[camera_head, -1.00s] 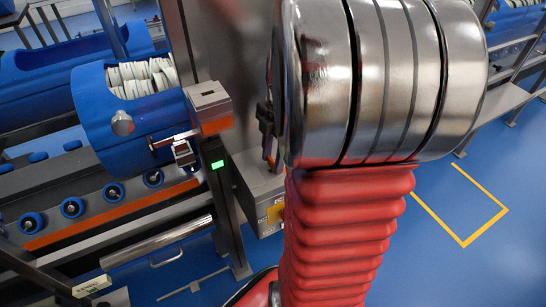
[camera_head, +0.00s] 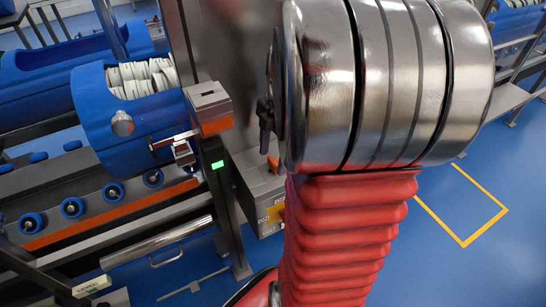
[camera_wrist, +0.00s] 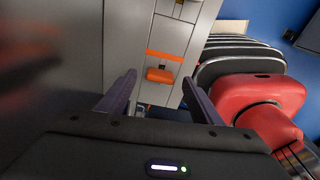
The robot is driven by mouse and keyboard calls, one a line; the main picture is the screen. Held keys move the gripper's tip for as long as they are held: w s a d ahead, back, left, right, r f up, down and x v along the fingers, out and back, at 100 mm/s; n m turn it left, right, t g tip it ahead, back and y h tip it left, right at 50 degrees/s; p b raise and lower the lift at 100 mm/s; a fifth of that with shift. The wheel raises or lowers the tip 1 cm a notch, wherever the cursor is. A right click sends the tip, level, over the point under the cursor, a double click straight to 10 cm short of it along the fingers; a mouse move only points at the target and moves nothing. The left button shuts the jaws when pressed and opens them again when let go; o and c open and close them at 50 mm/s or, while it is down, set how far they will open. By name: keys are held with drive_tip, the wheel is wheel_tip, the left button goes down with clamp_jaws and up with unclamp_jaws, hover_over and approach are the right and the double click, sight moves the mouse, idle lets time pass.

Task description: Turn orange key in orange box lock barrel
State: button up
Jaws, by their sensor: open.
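In the wrist view an orange key-like piece (camera_wrist: 160,76) stands out from a light grey box front (camera_wrist: 172,35), just below an orange strip (camera_wrist: 165,56). The lock barrel itself is too small or hidden to make out. My gripper (camera_wrist: 159,79) is open, with one dark finger on each side of the orange piece in the picture. I see no contact, and cannot tell how far ahead the piece is. In the head view my arm hides most of the gripper. A grey box with an orange lower band (camera_head: 213,115) stands left of my arm there.
A blue tub (camera_head: 130,115) with white contents lies left of the banded box. A dark post with a green light (camera_head: 217,165) and a lower grey box (camera_head: 262,190) stand near my arm. A grey panel (camera_wrist: 50,60) rises close on the left in the wrist view.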

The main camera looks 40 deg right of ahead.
wheel_tip(320, 180, up, 13)
drive_tip(key=d, duration=0.1)
drive_tip(key=shift+d+f, duration=0.2)
drive_tip(key=shift+d, duration=0.1)
drive_tip(key=shift+s, duration=0.2)
idle(0.4)
